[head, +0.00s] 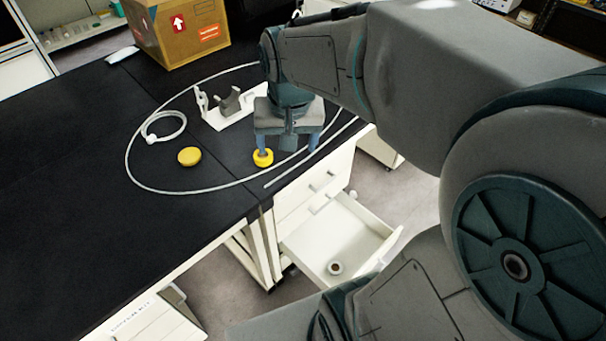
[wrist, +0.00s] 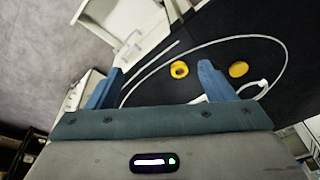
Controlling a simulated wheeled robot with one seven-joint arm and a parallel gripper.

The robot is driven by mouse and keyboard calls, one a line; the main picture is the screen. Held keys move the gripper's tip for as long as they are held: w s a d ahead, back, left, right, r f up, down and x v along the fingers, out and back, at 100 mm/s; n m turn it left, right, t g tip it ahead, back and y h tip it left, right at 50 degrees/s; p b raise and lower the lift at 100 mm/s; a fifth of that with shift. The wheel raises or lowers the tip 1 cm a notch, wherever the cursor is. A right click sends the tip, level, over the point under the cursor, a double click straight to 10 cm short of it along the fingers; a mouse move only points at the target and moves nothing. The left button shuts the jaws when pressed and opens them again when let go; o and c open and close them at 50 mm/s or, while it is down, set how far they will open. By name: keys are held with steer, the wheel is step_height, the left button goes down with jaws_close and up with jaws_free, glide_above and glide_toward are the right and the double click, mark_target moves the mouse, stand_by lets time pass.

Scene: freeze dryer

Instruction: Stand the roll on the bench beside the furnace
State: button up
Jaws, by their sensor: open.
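My gripper (head: 288,143) is open and empty, pointing down above the bench's right edge; its two blue fingers (wrist: 160,72) are spread in the wrist view. A yellow ring-shaped roll (head: 263,158) lies on the black bench (head: 75,150), partly behind one finger in the head view. In the wrist view that roll (wrist: 179,69) shows between the fingers, apart from them. A small pale roll with a dark centre (head: 335,268) sits in the open white drawer (head: 330,237). I cannot tell which is the task's roll. No furnace is identifiable.
A yellow disc (head: 189,156) and a coiled white cable (head: 165,128) lie left of my gripper. A white-and-grey holder (head: 228,108) stands behind them. A long white tube loops around these. A cardboard box (head: 180,35) stands farther back. The bench's left part is clear.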

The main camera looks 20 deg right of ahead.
steer(key=s+f+n+t, duration=0.1)
steer(key=s+n, duration=0.2)
steer(key=s, duration=0.6)
steer(key=shift+f, duration=0.3)
steer(key=shift+s, duration=0.1)
